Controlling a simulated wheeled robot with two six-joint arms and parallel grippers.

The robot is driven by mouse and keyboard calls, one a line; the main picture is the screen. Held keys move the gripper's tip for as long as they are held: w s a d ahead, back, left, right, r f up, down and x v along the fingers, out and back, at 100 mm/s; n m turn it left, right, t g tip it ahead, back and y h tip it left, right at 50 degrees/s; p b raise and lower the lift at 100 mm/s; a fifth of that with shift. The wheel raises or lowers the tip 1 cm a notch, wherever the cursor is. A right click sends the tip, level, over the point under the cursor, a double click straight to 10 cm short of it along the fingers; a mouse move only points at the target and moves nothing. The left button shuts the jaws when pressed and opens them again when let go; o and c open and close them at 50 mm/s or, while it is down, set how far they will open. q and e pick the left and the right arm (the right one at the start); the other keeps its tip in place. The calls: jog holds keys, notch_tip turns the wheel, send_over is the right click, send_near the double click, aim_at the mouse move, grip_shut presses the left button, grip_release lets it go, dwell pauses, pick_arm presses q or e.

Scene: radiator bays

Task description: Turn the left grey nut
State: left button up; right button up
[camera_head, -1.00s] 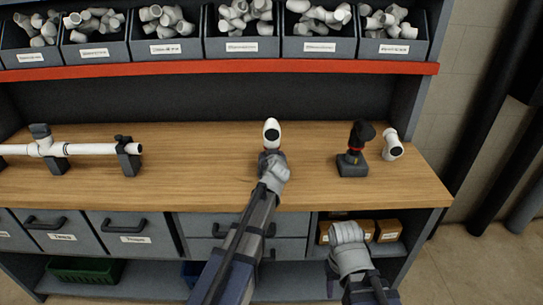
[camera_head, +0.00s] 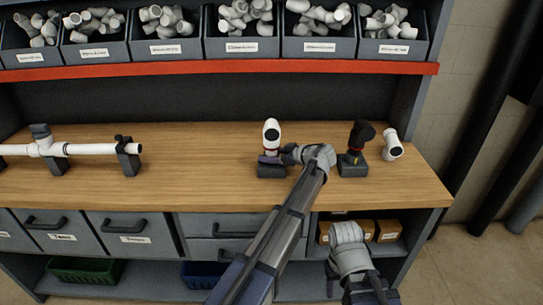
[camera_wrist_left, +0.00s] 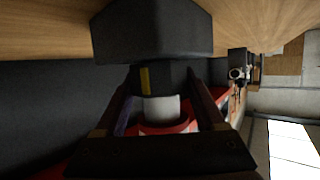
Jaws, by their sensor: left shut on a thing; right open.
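A white pipe fitting (camera_head: 271,132) stands upright on a dark stand (camera_head: 271,171) near the middle of the bench. My left gripper (camera_head: 275,157) reaches it from the right, just above the stand. In the left wrist view a dark grey nut (camera_wrist_left: 160,78) with a yellow stripe sits between the fingers, below a dark block and above a white pipe with a red ring. My left gripper is shut on this nut. My right gripper (camera_head: 346,233) is open and empty in front of the bench's lower shelf.
A second dark stand (camera_head: 353,166) with a black-topped fitting is close to the right of my left gripper. A loose white fitting (camera_head: 392,146) lies further right. A white pipe (camera_head: 90,149) rests in clamps at the left. Fitting bins line the red-edged shelf (camera_head: 230,70).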

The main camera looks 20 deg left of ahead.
aim_at(278, 155)
pick_arm(q)
jog(key=shift+f+n+g+y, duration=0.1)
jog(key=shift+n+g+y, duration=0.3)
jog(key=shift+n+g, duration=1.2)
jog(key=shift+s+g, duration=0.1)
jog(key=shift+g, duration=0.2)
jog(key=o, duration=1.3)
jog(key=shift+o, duration=0.2)
jog(key=shift+d, duration=0.1)
jog(key=p+v, duration=0.2)
jog(key=v, duration=0.4)
jog(key=shift+d+r+p, duration=0.15)
jog(key=shift+r+p, duration=0.1)
jog(key=shift+p, duration=0.15)
jog(key=shift+d+r, duration=0.1)
jog(key=shift+d, duration=0.4)
